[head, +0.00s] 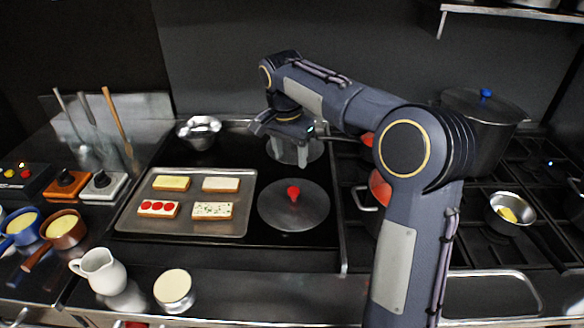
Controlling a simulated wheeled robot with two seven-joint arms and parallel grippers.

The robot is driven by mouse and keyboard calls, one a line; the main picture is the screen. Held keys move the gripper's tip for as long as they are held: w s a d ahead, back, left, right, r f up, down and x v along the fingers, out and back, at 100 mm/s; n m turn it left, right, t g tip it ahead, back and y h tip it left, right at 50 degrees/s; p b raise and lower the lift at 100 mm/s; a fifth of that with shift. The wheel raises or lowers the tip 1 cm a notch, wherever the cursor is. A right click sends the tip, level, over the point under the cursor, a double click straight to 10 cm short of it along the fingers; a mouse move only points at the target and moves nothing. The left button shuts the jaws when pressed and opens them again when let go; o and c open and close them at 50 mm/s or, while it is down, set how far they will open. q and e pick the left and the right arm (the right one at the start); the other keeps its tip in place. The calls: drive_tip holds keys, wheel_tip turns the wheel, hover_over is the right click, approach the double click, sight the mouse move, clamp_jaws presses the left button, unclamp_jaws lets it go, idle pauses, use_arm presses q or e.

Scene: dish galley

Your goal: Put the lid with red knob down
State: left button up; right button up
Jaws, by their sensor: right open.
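The lid with the red knob (272,208) is a round grey metal lid. It lies flat on the dark stove surface, right of the baking tray, with its red knob upward. My right gripper (303,157) is open and points downward behind the lid, apart from it. Another round grey disc shows partly behind the gripper's fingers. My left gripper is not in view.
A baking tray (240,220) with several topped toasts is left of the lid. A large pot with a blue knob (486,94) stands at the right, partly behind my arm. A white jug (97,270) and a cream-topped tin (174,290) stand in front.

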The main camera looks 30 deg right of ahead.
drive_tip(key=s+a+n+t+y, duration=0.25)
drive_tip(key=s+n, duration=0.35)
drive_tip(key=s, duration=0.9)
drive_tip(key=s+a+f+n+t+y, duration=0.1)
drive_tip(key=s+a+f+n, duration=0.1)
drive_tip(key=s, duration=0.4)
drive_tip(key=s+a+f+n+t+y, duration=0.1)
drive_tip(key=s+a+f+n, duration=0.2)
drive_tip(key=s+a+f, duration=0.2)
drive_tip(key=shift+s+a, duration=0.35)
drive_tip(key=shift+s, duration=0.85)
drive_tip(key=shift+s+t+y, duration=0.1)
drive_tip(key=shift+t+y, duration=0.15)
